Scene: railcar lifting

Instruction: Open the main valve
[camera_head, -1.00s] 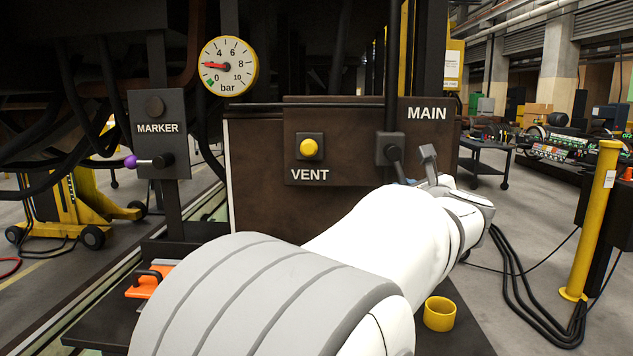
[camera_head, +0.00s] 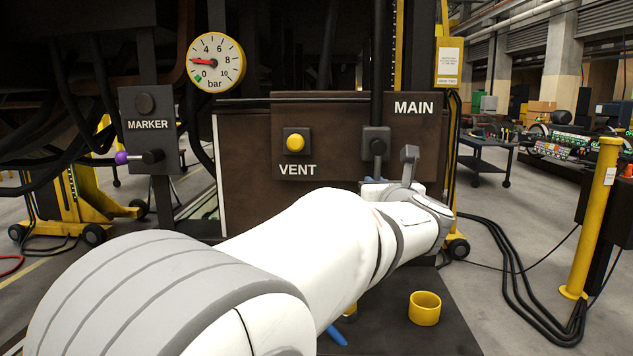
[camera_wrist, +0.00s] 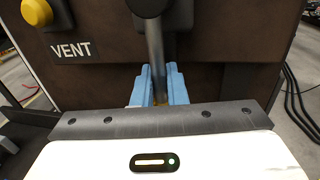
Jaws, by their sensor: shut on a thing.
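The main valve (camera_head: 376,142) is a dark box with a grey lever on the brown panel, below the MAIN label. The valve box also shows at the top of the wrist view (camera_wrist: 150,6). Its lever (camera_wrist: 155,45) hangs down between the blue fingers of my gripper (camera_wrist: 157,92), which is shut on it. In the head view my gripper (camera_head: 376,181) is below the valve box, and my arm hides much of it and the lever's lower end.
The yellow VENT button (camera_head: 295,143) is left of the valve. A gauge (camera_head: 216,63) has its red needle pointing left. The MARKER box (camera_head: 148,128) has a purple-tipped lever (camera_head: 122,158). A yellow cup (camera_head: 424,308) stands on the dark surface below my arm.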

